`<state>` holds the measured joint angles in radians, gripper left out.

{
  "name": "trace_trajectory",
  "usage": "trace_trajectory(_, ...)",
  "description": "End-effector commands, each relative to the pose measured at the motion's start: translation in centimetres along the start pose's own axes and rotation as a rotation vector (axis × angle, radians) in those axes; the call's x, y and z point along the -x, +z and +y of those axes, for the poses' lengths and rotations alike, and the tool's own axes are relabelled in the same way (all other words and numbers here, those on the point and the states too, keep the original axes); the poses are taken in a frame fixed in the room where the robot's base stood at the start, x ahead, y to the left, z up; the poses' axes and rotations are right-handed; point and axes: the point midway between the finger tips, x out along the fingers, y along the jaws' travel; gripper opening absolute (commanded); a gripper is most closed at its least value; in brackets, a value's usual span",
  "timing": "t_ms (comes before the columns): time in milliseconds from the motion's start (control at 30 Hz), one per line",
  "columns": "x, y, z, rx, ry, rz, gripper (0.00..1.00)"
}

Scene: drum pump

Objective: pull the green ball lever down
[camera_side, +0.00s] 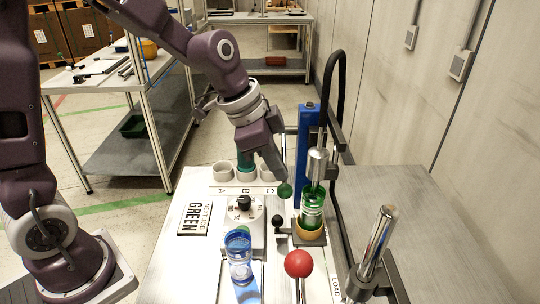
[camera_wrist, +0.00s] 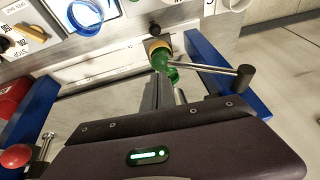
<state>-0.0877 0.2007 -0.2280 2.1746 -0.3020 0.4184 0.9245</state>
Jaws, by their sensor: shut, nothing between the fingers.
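The green ball (camera_side: 284,190) of the lever stands in front of the blue pump column (camera_side: 301,150) in the side view. My gripper (camera_side: 280,174) is shut and empty, pointing down, with its fingertips just above or against the ball; I cannot tell whether they touch. In the wrist view the shut fingers (camera_wrist: 160,82) reach toward green parts at the top centre, where the green ball (camera_wrist: 173,75) is partly hidden behind them. A glass with green liquid (camera_side: 312,212) sits under the metal spout, right of the ball.
A red ball lever (camera_side: 299,264) stands in front. A blue cup (camera_side: 238,255) is left of it. White cups (camera_side: 222,171) stand behind near the letters A, B and C. A sign (camera_side: 195,218) reads GREEN. A black hose (camera_side: 335,100) arches behind the column.

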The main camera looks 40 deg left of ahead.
Motion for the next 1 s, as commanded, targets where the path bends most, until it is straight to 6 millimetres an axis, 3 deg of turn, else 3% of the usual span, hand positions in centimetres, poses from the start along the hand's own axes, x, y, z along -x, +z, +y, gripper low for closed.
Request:
trace_trajectory(133,3.2,-0.8,-0.8,0.001,-0.007,0.006,0.00)
trace_trajectory(500,10.6,-0.4,2.8,0.000,-0.003,0.003,0.00)
trace_trajectory(700,12.0,-0.3,3.5,0.002,-0.001,0.000,0.00)
trace_trajectory(1000,12.1,-0.2,3.6,0.005,-0.002,0.000,0.00)
